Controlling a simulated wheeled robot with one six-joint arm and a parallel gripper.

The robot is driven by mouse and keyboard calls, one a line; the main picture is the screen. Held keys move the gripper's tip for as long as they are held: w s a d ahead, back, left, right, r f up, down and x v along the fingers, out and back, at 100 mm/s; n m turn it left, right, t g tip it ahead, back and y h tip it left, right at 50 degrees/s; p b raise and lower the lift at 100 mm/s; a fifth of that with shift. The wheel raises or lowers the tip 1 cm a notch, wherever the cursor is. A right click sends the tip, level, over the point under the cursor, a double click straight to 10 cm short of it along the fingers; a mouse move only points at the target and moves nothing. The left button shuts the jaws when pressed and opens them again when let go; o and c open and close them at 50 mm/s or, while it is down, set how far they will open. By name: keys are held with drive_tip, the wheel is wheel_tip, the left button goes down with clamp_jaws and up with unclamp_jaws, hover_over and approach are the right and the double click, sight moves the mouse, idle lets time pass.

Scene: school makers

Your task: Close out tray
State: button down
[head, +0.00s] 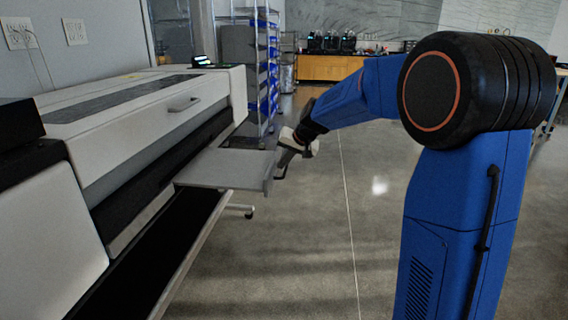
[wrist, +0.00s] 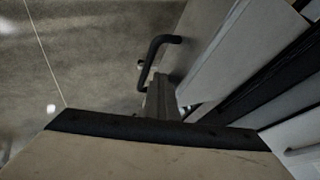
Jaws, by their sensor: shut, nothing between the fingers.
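The out tray (head: 225,168) is a flat grey panel sticking out from the front of the large white machine (head: 140,110). A dark handle (head: 283,168) is on its outer front face. My gripper (head: 290,152) is at the tray's outer end, close to the handle. In the wrist view the black bar handle (wrist: 153,62) stands off the tray's front face (wrist: 190,40). My gripper's fingers (wrist: 160,100) are shut and empty, just beside the handle. I cannot tell whether they touch it or the tray.
A black lower shelf (head: 140,255) with a light rail runs along the machine below the tray. A wire rack with blue bins (head: 265,70) stands behind the tray. The concrete floor (head: 330,230) to the right is clear.

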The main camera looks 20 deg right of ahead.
sight(198, 161)
drive_tip(key=w+a, duration=0.4)
drive_tip(key=a, duration=0.5)
drive_tip(key=w+a, duration=0.4)
drive_tip(key=a, duration=0.5)
drive_tip(key=w+a, duration=0.4)
drive_tip(key=a, duration=0.5)
drive_tip(key=shift+w+a, duration=0.2)
drive_tip(key=shift+a, duration=0.1)
drive_tip(key=shift+w+a, duration=0.25)
drive_tip(key=shift+a, duration=0.4)
drive_tip(key=shift+r, duration=0.25)
